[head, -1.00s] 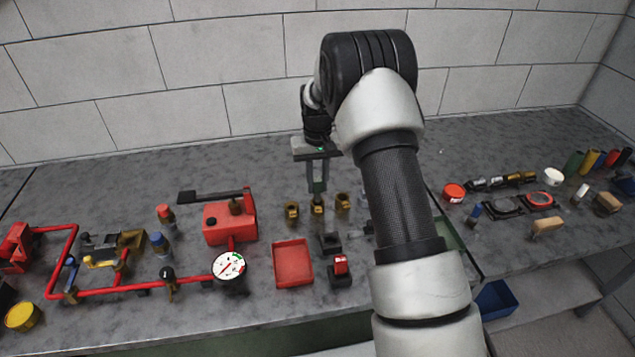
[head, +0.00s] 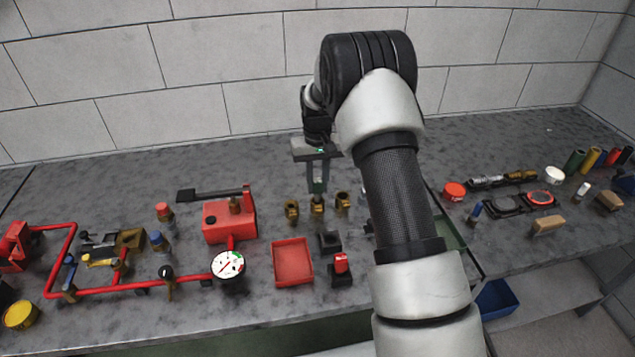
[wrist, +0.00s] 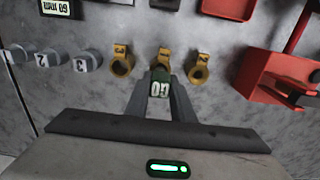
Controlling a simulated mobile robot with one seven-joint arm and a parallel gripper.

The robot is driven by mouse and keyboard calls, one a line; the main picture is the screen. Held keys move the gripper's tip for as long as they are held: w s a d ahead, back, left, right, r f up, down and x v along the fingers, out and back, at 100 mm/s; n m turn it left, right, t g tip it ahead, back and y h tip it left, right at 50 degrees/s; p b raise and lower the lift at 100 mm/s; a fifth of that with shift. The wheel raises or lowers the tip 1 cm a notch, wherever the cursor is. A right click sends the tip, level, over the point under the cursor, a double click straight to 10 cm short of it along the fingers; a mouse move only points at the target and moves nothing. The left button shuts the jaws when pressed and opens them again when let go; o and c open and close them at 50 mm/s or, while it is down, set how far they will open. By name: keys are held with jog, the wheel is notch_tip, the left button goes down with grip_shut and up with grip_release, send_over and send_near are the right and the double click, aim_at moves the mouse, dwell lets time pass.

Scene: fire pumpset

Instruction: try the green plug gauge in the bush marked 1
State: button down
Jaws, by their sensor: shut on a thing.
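My gripper (head: 317,186) points down and is shut on the green plug gauge (wrist: 159,83), whose "GO" face shows between the fingers in the wrist view. Three brass bushes stand in a row under and beside it. The bush marked 1 (wrist: 164,58) is the middle one, directly in line with the gauge; it also shows just below the gripper in the head view (head: 317,207). The bush marked 3 (wrist: 121,64) and the bush marked 2 (wrist: 200,70) stand on either side. The gauge's lower end is hidden, so I cannot tell whether it is inside the bush.
A red pump box (head: 228,222) with a lever stands left of the bushes. A red tray (head: 293,262) and a red-topped black block (head: 340,270) are in front. Bare bench lies behind.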

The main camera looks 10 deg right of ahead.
aim_at(317, 191)
jog(key=shift+f+b, duration=1.1)
jog(key=shift+f, duration=0.6)
dwell(0.6)
jog(key=shift+r, duration=0.15)
dwell(1.2)
jog(key=shift+r+p, duration=1.7)
jog(key=shift+r, duration=1.3)
jog(key=shift+r, duration=0.2)
